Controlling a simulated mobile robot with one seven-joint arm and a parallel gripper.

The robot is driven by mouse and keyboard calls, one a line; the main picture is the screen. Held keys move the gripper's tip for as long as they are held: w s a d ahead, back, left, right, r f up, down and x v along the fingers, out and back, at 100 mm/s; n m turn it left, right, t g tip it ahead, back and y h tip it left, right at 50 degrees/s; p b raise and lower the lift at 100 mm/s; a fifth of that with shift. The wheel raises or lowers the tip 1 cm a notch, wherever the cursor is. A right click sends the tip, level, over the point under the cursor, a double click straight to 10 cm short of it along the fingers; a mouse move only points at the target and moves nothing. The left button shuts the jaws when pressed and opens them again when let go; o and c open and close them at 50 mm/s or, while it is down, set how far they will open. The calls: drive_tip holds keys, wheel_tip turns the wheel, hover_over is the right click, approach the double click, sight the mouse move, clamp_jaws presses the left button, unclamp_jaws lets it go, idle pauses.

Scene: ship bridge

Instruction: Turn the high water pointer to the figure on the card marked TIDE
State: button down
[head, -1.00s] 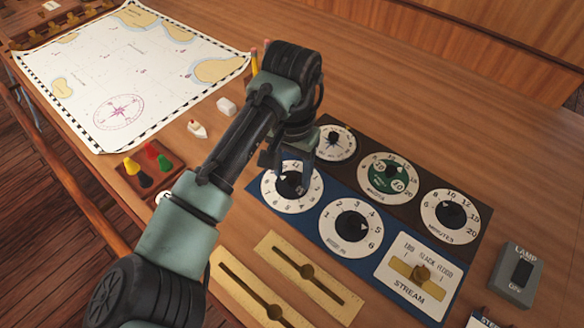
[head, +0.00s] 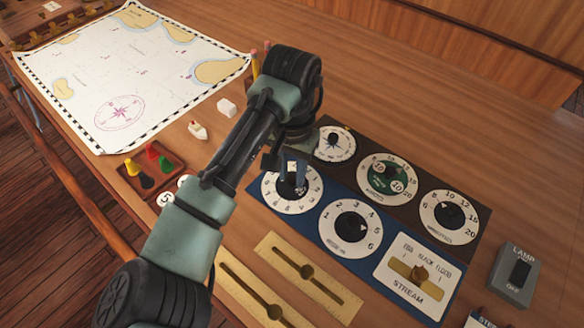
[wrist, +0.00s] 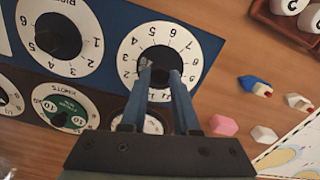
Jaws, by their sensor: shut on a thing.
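The dial under my gripper (head: 291,181) is a white disc (head: 309,203) with a black centre knob, on the blue panel's upper left corner. I take it for the high water dial; its label is not readable. In the wrist view the dial (wrist: 133,42) shows large figures around its black knob (wrist: 158,56). My gripper there (wrist: 160,76) has both fingers down at the knob, one on either side, and is shut on it. The fingers partly hide the knob, so I cannot tell which figure the pointer marks. I see no card that reads TIDE.
A second blue-panel dial (head: 349,244) and the STREAM lever plate (head: 402,291) lie to the right. Several dials sit on the dark panel (head: 410,167) behind. A lamp switch (head: 517,275), brass slides (head: 268,247), a chart (head: 150,60) and small pieces surround them.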

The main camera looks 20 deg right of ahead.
sight(292, 179)
drive_tip(key=n+p, duration=0.1)
drive_tip(key=p, duration=0.1)
drive_tip(key=n+p, duration=0.2)
drive_tip(key=shift+r, duration=0.25)
drive_tip(key=shift+f+n+p, duration=0.15)
drive_tip(key=shift+n+p, duration=1.05)
drive_tip(key=c, duration=0.6)
unclamp_jaws()
drive_tip(key=shift+c, duration=0.2)
wheel_tip(292, 179, up, 13)
drive_tip(key=p, duration=0.2)
drive_tip(key=shift+f, duration=0.1)
